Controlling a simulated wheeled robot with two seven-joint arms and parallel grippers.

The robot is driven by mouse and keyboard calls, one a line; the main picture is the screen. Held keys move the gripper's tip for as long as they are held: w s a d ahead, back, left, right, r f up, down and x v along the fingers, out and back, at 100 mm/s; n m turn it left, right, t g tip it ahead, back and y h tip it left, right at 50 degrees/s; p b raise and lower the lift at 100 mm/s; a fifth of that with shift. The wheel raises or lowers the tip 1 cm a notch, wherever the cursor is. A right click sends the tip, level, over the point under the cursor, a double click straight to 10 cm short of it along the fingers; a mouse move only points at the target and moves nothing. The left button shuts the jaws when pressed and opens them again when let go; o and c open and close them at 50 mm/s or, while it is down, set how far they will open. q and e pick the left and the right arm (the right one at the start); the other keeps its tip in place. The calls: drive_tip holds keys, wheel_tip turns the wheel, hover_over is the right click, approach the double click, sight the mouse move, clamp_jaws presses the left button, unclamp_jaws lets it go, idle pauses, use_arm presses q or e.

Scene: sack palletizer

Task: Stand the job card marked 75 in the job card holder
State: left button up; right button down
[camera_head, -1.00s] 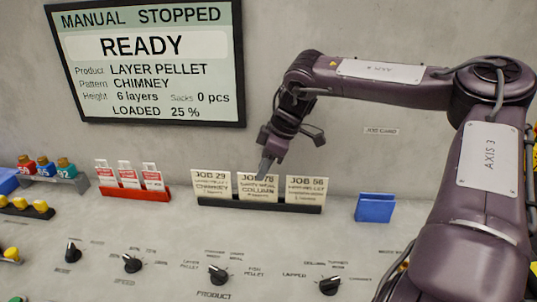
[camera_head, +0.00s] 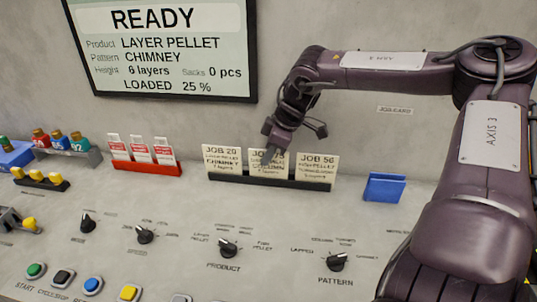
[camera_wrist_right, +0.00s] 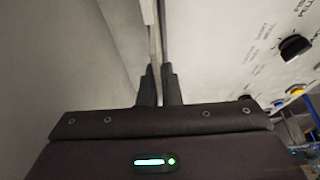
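The job card marked 75 (camera_head: 268,170) is the middle of three cream cards in a dark rack. It stands upright, level with its neighbours, its heading partly covered by my right gripper (camera_head: 269,156). The right gripper reaches down to the card's top edge. In the right wrist view its two fingers (camera_wrist_right: 160,88) are close together, with the pale thin edge of the card (camera_wrist_right: 155,40) between them. The blue job card holder (camera_head: 384,188) stands to the right, under the JOB CARD label (camera_head: 395,110), and no card shows in it. My left gripper is out of view.
The card rack (camera_head: 230,180) also holds JOB 29 (camera_head: 222,160) and JOB 56 (camera_head: 317,170) closely on either side. A red rack (camera_head: 147,168) with tags stands left. Knobs and buttons cover the panel in front. The panel between card rack and blue holder is clear.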

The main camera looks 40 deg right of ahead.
drive_tip(key=shift+r, duration=0.1)
drive_tip(key=shift+r+p, duration=2.3)
drive_tip(key=shift+r, duration=0.9)
